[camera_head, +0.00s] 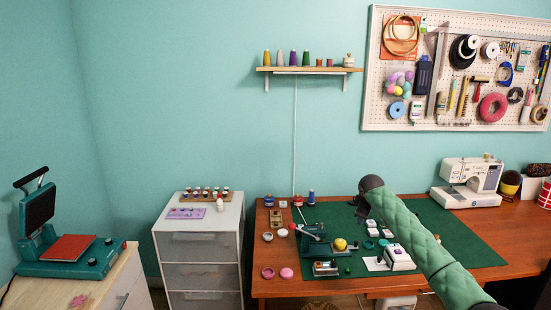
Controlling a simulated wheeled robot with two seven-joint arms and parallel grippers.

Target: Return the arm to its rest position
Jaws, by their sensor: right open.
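My right arm, with a green quilted sleeve, reaches in from the lower right over the wooden desk (261,243). My right gripper (361,210) is at its far end, small and dark, above the green mat (456,243). The gripper is open, and I see nothing held in it. Small white-and-green boxes sit on the mat just below and right of it, partly hidden by the arm. My left arm and left gripper are not in view.
A sewing machine (467,182) stands at the desk's back right. A small teal device (317,241) stands left of my arm. A white drawer cabinet (201,250) is left of the desk, and a heat press (67,240) is far left. A thread shelf (309,69) and pegboard (455,112) hang above.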

